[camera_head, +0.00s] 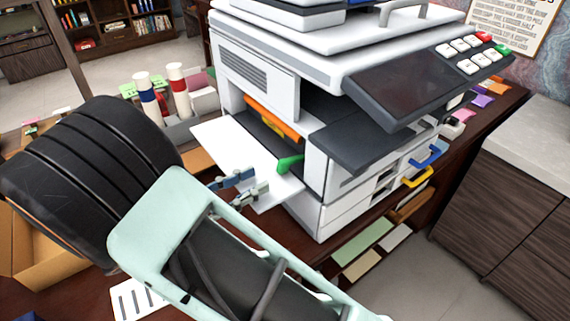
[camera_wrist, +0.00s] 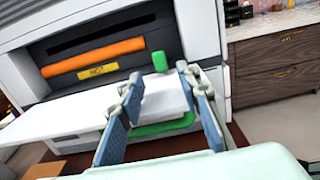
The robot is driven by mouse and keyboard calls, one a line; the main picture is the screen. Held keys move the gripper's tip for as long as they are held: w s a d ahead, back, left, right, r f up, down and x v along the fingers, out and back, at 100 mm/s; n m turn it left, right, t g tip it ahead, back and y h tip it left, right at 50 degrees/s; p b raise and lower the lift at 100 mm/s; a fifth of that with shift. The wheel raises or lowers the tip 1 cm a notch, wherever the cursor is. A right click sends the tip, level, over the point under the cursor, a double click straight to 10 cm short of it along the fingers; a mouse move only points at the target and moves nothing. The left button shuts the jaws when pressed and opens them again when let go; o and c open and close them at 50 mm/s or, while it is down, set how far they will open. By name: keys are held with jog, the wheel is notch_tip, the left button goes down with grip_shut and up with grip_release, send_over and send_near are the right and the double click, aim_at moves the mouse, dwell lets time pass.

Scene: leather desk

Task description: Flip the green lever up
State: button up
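The green lever (camera_head: 290,162) sticks out of the open side bay of the white printer (camera_head: 252,75), low and toward the right end. In the wrist view a small upright green piece (camera_wrist: 158,62), which looks like the lever, shows just beyond my fingertips and between them. My gripper (camera_head: 243,186) is open and empty, in front of the bay by the folded-down white panel. In the wrist view its two blue-grey fingers (camera_wrist: 160,80) stand apart, with a gap between them and the lever. How far the lever is tilted is hard to tell.
An orange bar (camera_wrist: 92,57) with a yellow "HOT" label (camera_wrist: 98,70) crosses the bay left of the lever. The folded-down panel (camera_head: 215,143) juts out below. A green strip (camera_wrist: 152,129) lies lower. Blue (camera_head: 428,156) and yellow handles (camera_head: 417,178) are on the printer's front.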

aim_at(278, 168)
jog(key=x, duration=0.8)
jog(key=shift+w+d, duration=0.25)
jog(key=shift+d, duration=0.05)
grip_shut()
